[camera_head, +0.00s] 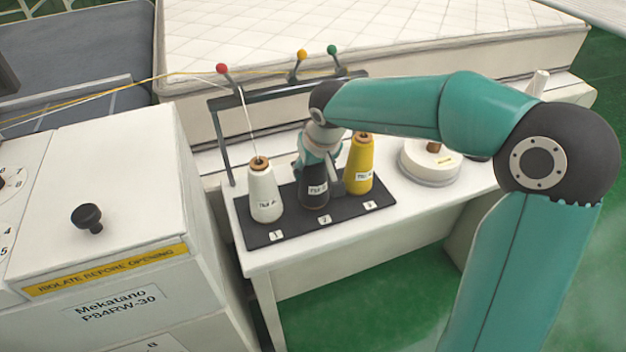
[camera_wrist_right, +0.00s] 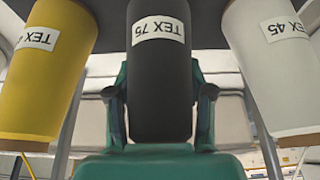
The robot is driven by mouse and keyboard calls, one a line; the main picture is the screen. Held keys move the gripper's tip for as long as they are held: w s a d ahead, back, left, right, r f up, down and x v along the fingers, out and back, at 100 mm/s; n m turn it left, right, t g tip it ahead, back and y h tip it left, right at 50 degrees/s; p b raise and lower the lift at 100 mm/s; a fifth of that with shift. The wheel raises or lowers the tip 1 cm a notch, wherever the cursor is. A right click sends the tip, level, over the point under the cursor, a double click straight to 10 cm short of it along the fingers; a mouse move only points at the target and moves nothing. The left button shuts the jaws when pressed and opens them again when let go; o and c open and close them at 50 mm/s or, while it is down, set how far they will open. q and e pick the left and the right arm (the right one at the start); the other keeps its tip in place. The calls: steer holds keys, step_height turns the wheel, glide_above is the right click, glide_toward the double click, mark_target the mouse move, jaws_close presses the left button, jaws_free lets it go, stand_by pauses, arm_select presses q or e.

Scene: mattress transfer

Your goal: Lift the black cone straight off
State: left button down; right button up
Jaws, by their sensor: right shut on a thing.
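The black cone (camera_head: 314,191) stands in the middle place, marked 2, of the dark cone mat (camera_head: 290,233). In the right wrist view the black cone (camera_wrist_right: 160,85) carries a TEX 75 label and fills the space between the fingers. My right gripper (camera_head: 322,165) comes down from above, its fingers around the cone, and is shut on it; the same gripper (camera_wrist_right: 160,100) shows one finger on each side. The cone's top is hidden by the gripper in the head view. I cannot tell any gap under its base. My left gripper is not in view.
A white cone (camera_head: 264,195) and a yellow cone (camera_head: 358,168) stand close on either side. A dark rail (camera_head: 228,150) with red, orange and green balls rises behind. A round white object (camera_head: 428,165) lies right on the white table (camera_head: 300,262). A machine cabinet (camera_head: 110,180) stands left.

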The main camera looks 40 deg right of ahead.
steer(key=shift+r, duration=0.2)
step_height(320, 180, up, 20)
steer(key=p, duration=0.2)
steer(key=shift+f+p, duration=0.15)
steer(key=shift+p, duration=0.25)
stand_by(0.5)
